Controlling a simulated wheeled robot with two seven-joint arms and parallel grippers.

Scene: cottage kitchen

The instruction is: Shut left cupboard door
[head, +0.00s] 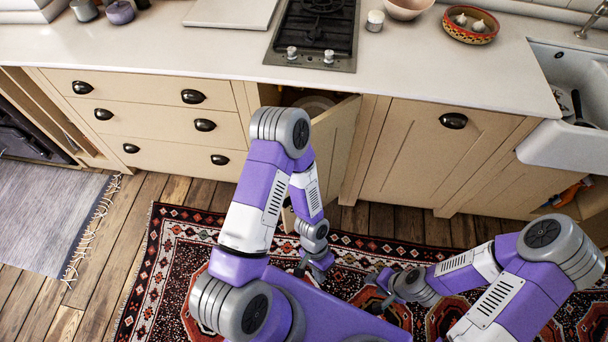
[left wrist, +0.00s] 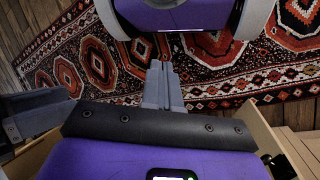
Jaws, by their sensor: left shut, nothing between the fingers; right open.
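The left cupboard door (head: 337,137) is cream and stands open below the hob, swung out from its right side. The dark opening (head: 300,97) shows a round pale item inside. My left arm passes in front of the opening and hides part of the door. My left gripper (head: 318,270) is shut and empty, low over the rug in front of the door. Its closed fingers (left wrist: 164,88) show in the left wrist view. I cannot tell whether it touches the door. My right gripper (head: 376,290) is open, low over the rug to the right.
The right cupboard door (head: 437,153) is shut, with a black cup handle (head: 453,120). Drawers (head: 155,120) left of the opening are shut. The worktop (head: 450,65) overhangs above. A patterned rug (head: 170,270) covers the floor. The sink (head: 573,85) is at the right.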

